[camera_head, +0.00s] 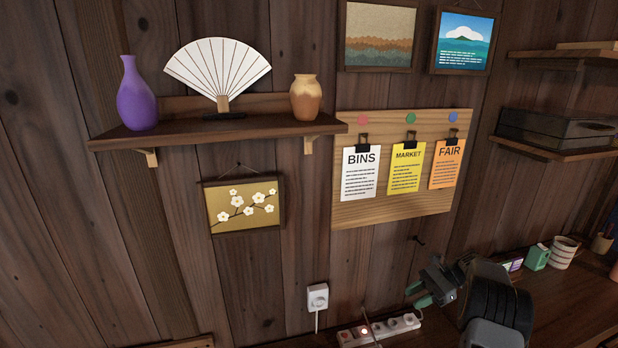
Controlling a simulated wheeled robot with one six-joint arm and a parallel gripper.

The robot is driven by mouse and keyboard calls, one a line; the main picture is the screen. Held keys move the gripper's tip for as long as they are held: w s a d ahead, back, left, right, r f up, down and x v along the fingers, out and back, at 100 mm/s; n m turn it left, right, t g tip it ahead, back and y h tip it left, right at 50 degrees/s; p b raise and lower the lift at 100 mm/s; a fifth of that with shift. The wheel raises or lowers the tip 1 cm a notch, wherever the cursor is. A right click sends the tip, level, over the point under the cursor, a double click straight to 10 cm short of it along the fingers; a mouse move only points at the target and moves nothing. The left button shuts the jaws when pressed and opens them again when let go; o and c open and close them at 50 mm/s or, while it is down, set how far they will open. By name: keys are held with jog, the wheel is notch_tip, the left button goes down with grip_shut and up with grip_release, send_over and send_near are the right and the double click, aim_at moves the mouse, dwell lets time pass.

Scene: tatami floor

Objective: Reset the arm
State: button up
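My gripper (419,295) is at the lower right, at the end of my dark arm. Its two green-tipped fingers point left and stand a little apart, with nothing seen between them. It is in front of the wooden wall, just above a white power strip (380,331) in the picture. My arm hides part of the counter behind it.
A shelf (220,131) holds a purple vase (138,95), a white fan (218,70) and a tan vase (305,97). A board (392,212) carries three notes. A green container (537,257) and a striped mug (563,252) stand on the right counter (570,300).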

jog(key=s+a+f+n+h, duration=0.2)
jog(key=s+f+h, duration=0.1)
jog(key=s+h, duration=0.1)
jog(key=s+a+r+n+t+h+b, duration=0.2)
jog(key=s+a+r+n, duration=0.4)
jog(key=s, duration=0.3)
jog(key=s+a+r+n+t+h+b, duration=0.2)
jog(key=s+a+r+n+t+h, duration=0.2)
jog(key=s+a, duration=0.5)
notch_tip(320, 180, up, 2)
jog(key=n+h, duration=0.2)
jog(key=shift+n+t+h, duration=0.4)
jog(key=shift+o, duration=0.5)
jog(key=shift+d, duration=0.1)
